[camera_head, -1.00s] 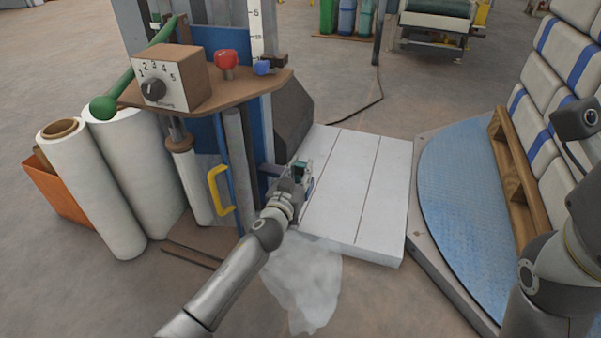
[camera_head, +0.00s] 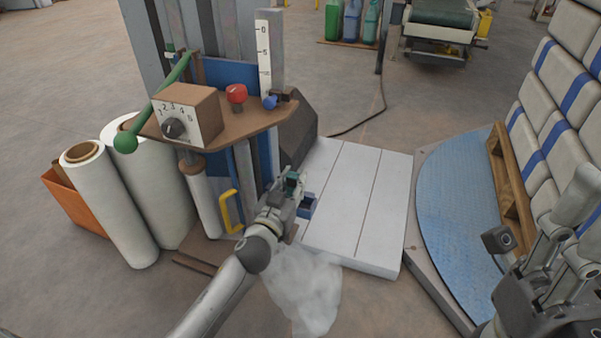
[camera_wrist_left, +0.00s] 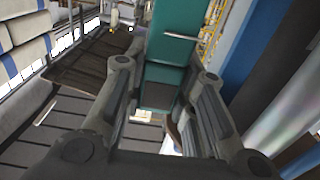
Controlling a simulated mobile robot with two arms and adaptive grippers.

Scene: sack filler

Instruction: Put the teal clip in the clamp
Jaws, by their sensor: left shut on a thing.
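The teal clip (camera_wrist_left: 176,50) is between the fingers of my left gripper (camera_wrist_left: 164,82) in the left wrist view, a long teal block with a pale line across it. In the head view the left gripper (camera_head: 287,190) is shut on the clip (camera_head: 291,180), of which only a small part shows. It is beside the filler column, above the near left edge of the white slatted platform. A small dark blue open part (camera_head: 307,205) sits just right of the gripper; I cannot tell if it is the clamp. My right gripper (camera_head: 578,225) is at the right edge, its opening unclear.
A brown shelf with a dial box (camera_head: 190,117), a red knob (camera_head: 236,94) and a green lever (camera_head: 155,105) overhangs behind my left arm. A yellow handle (camera_head: 230,211) and white rolls (camera_head: 110,205) stand left. The platform (camera_head: 345,195) is bare. Stacked sacks (camera_head: 555,85) stand right.

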